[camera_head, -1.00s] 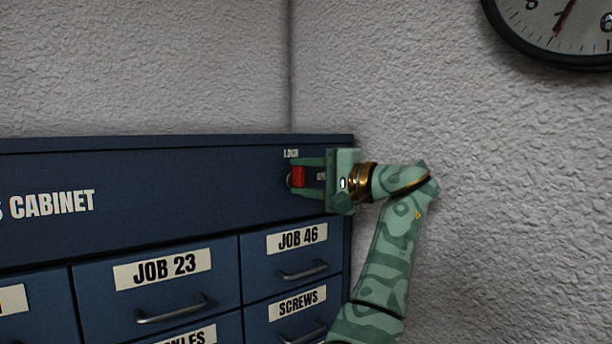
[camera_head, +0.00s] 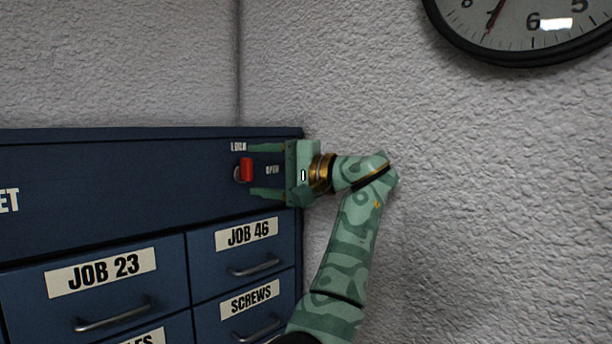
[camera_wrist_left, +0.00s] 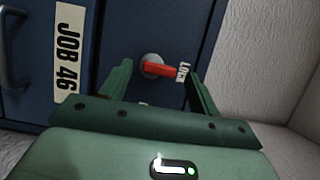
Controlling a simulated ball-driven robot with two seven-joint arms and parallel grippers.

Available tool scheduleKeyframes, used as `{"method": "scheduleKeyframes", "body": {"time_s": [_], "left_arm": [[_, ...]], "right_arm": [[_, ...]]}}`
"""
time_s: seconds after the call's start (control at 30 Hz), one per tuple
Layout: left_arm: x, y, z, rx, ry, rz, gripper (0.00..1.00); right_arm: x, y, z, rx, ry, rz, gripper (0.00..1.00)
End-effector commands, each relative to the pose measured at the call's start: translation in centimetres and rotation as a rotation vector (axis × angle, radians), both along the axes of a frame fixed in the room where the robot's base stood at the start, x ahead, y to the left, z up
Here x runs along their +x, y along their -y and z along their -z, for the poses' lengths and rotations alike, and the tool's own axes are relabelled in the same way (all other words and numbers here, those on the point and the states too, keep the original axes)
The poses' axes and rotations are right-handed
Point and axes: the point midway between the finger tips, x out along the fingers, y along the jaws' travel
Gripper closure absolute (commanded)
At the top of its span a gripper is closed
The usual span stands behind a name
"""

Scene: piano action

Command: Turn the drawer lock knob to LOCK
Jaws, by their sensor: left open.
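The drawer lock knob (camera_head: 246,169) has a red handle on a pale round base, on the blue cabinet's top panel. In the head view the handle stands upright, toward the LOCK label (camera_head: 238,147) above it; the OPEN label (camera_head: 272,169) is to its right. In the left wrist view the knob (camera_wrist_left: 158,70) also points at the LOCK label (camera_wrist_left: 183,72). My left gripper (camera_head: 251,170) is open, one finger above and one below the knob's level, with visible gaps to the handle. My right gripper is not in view.
The blue cabinet (camera_head: 110,190) has labelled drawers below, with handles standing out, such as the JOB 46 handle (camera_head: 252,267). A textured wall (camera_head: 480,200) rises right of the cabinet. A wall clock (camera_head: 520,25) hangs at the upper right.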

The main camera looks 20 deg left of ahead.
Motion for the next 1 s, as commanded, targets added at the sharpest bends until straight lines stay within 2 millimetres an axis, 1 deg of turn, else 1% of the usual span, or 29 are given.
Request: {"method": "scheduleKeyframes", "body": {"time_s": [0.03,0.17,0.2,0.3,0.43,0.53,0.7,1.0], "left_arm": [[0.1,1.3,0.2,-0.001,-0.003,0.005,0.38],[0.1,5.1,0.1,0.002,-0.001,0.005,0.38],[0.0,6.3,0.0,0.005,-0.001,0.004,0.38],[0.0,8.8,-0.1,0.008,-0.002,-0.001,0.38],[0.0,11.1,-0.3,0.008,-0.002,-0.002,0.38],[0.0,12.2,-0.5,0.002,0.003,0.002,0.38],[0.1,13.3,-0.4,0.003,0.003,0.000,0.38],[0.0,13.7,-0.1,0.004,0.001,-0.002,0.38]], "right_arm": [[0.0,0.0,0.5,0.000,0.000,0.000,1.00],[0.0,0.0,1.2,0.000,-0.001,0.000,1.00],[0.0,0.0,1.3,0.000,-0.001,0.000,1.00],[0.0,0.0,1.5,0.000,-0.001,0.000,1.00],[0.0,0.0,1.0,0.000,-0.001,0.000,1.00],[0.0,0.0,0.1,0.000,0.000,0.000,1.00],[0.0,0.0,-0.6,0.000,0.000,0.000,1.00],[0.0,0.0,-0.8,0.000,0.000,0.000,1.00]]}}
